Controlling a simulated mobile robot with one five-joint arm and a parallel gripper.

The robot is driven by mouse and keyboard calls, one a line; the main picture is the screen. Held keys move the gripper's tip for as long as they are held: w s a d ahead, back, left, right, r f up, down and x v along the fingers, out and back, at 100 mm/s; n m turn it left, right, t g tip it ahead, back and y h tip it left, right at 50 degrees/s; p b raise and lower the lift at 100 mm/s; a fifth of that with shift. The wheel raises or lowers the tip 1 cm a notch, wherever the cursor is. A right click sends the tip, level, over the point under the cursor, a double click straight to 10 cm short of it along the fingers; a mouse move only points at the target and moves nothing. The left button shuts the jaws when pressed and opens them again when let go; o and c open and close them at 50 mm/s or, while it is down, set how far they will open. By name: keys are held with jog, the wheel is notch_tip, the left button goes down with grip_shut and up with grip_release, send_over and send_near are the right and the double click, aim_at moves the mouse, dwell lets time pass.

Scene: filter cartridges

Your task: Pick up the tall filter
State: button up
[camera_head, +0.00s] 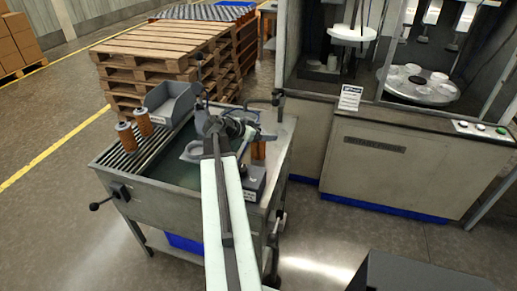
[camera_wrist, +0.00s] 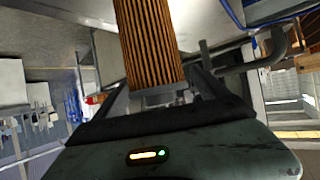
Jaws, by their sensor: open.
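The tall filter, an orange-brown pleated cylinder, fills the top middle of the wrist view (camera_wrist: 150,42). Its near end lies between the fingers of my gripper (camera_wrist: 163,84), which is open around it. Whether either finger touches it I cannot tell. In the head view, my gripper (camera_head: 240,130) is over the right part of the workbench, largely hidden by my arm. A brown filter (camera_head: 258,151) shows partly there, just right of my gripper, beside a grey fixture.
Two shorter brown filters with grey caps (camera_head: 126,136) stand at the left of the workbench (camera_head: 150,197), near a grey bin (camera_head: 170,103). A post with a clamp (camera_head: 278,100) rises close at the right. Stacked pallets (camera_head: 165,50) stand behind; a machine cabinet (camera_head: 395,165) stands right.

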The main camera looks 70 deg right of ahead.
grip_shut()
jog(key=shift+r, duration=0.15)
